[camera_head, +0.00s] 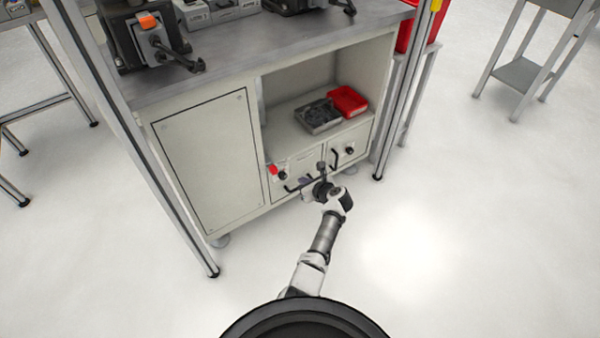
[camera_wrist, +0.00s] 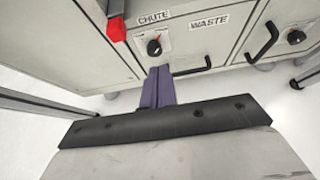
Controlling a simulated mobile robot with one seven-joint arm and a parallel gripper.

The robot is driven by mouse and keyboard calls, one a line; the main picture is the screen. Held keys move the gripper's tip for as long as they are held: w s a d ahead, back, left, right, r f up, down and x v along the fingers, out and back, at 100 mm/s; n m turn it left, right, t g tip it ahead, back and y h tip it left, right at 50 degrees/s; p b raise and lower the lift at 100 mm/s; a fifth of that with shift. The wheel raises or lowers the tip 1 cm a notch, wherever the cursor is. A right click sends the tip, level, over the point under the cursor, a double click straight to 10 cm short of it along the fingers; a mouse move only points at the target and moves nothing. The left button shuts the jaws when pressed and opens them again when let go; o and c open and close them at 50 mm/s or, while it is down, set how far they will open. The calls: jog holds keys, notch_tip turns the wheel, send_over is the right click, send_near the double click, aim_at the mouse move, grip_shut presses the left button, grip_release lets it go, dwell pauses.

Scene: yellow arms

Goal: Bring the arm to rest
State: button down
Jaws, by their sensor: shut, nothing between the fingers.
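My gripper (camera_wrist: 158,84) shows in the wrist view with its two fingers together and nothing between them. The fingers point at the front of the cabinet's lower drawers, close to the "CHUTE" drawer (camera_wrist: 178,48); I cannot tell whether they touch it. In the head view my arm (camera_head: 325,236) reaches forward from my base, bent at the wrist, with its end low in front of the drawers. The fingertips are hard to make out there.
The cabinet (camera_head: 205,160) has a closed door at left and an open shelf holding a grey tray (camera_head: 318,117) and a red bin (camera_head: 347,101). Black drawer handles (camera_wrist: 262,42) stick out near my gripper. Metal posts (camera_head: 165,180) flank the cabinet. The floor (camera_head: 450,240) at right is clear.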

jog(key=shift+p+v, duration=0.45)
jog(key=shift+v, duration=0.3)
